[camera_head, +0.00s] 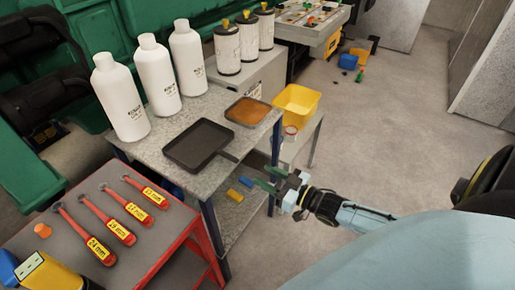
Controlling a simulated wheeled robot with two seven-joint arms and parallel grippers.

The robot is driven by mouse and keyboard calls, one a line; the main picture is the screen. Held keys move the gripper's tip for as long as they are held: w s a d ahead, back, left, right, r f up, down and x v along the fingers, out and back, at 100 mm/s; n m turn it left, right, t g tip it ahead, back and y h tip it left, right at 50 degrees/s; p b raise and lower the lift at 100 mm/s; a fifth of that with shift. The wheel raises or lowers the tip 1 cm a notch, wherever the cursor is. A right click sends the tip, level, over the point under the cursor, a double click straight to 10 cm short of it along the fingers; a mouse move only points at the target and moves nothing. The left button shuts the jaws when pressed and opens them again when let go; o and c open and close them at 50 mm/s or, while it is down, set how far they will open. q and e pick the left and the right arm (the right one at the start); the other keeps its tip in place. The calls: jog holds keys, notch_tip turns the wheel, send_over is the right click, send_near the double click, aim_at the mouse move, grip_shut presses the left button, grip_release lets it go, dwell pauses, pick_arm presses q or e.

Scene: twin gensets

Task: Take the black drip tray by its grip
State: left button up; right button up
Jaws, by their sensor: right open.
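The black drip tray (193,149) lies flat on a grey metal table, a shallow rectangular pan. A short dark grip (229,156) sticks out from its right side toward the table edge. My right gripper (266,178) is open and empty, with green fingers pointing left. In the picture it is to the right of and slightly below the grip, apart from it, beyond the table's edge. My left gripper is not in view.
The grey table (170,117) also holds three white bottles (157,75) and a tray of brown contents (247,111). A yellow bin (296,104) stands to the right. A red-framed cart (165,240) with several wrenches is at front left. Floor at right is clear.

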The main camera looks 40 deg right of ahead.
aim_at(236, 159)
jog(key=b+x, duration=0.5)
jog(key=x, duration=0.6)
jog(key=shift+w+a, duration=0.1)
jog(key=shift+w, duration=0.05)
jog(key=shift+w+a+f, duration=0.1)
jog(key=shift+w, duration=0.3)
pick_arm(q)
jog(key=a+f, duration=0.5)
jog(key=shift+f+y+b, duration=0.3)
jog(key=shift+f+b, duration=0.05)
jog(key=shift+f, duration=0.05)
pick_arm(e)
jog(key=shift+x, duration=0.85)
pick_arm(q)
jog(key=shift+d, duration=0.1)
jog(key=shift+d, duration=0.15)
pick_arm(e)
grip_shut()
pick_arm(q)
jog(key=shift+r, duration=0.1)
pick_arm(e)
jog(key=shift+r, duration=0.2)
